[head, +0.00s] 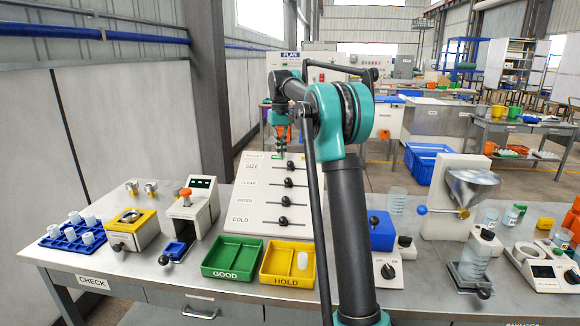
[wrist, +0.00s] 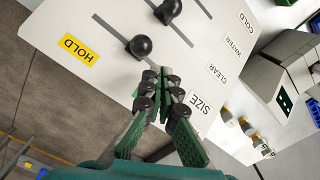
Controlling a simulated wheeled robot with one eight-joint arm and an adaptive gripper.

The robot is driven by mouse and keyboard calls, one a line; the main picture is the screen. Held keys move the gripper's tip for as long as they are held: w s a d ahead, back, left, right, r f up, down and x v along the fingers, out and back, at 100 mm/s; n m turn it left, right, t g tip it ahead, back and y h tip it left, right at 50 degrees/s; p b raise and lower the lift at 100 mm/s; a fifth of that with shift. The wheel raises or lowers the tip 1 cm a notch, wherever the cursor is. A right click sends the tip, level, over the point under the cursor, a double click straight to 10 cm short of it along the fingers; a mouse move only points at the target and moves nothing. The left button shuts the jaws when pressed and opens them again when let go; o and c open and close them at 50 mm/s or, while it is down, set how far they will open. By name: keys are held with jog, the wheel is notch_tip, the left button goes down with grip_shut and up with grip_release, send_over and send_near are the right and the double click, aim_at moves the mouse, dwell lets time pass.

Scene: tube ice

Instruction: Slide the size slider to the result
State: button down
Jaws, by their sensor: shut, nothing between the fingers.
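The size slider's round black knob (wrist: 140,46) stands on its slot in the wrist view, a little beyond my fingertips and apart from them. In the head view its knob (head: 290,168) is right of the SIZE label (head: 252,167), about mid-slot. My gripper (wrist: 165,84) is shut and empty, over the panel near the SIZE label (wrist: 200,104). In the head view my gripper (head: 280,150) is at the panel's upper edge. A yellow HOLD tag (wrist: 78,48) is on the panel; my arm seems to hide it in the head view. The RESULT label (head: 254,156) is small at the top.
The white panel (head: 240,205) also carries CLEAR, WATER and COLD sliders; the CLEAR knob (wrist: 168,10) is close by. Green GOOD (head: 225,274) and yellow HOLD (head: 277,278) trays lie in front. A tester with an orange knob (head: 186,192) stands left. A blue box (head: 382,231) is right.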

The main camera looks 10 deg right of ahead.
aim_at(297, 173)
jog(key=shift+f, duration=0.1)
dwell(0.3)
jog(key=shift+f, duration=1.7)
jog(key=shift+s+d, duration=0.3)
jog(key=shift+d, duration=0.7)
jog(key=shift+s+d, duration=0.35)
jog(key=shift+d, duration=0.6)
jog(key=shift+s+d, duration=0.3)
jog(key=shift+d, duration=0.7)
jog(key=shift+w+a+r, duration=0.1)
jog(key=shift+a+r, duration=0.1)
jog(key=shift+r, duration=0.65)
jog(key=shift+w+a+r, duration=0.1)
jog(key=shift+a+r, duration=0.15)
jog(key=shift+r, duration=0.6)
jog(key=shift+w+a+r, duration=0.1)
jog(key=shift+a+r, duration=0.1)
jog(key=shift+r, duration=0.65)
jog(key=shift+s, duration=0.15)
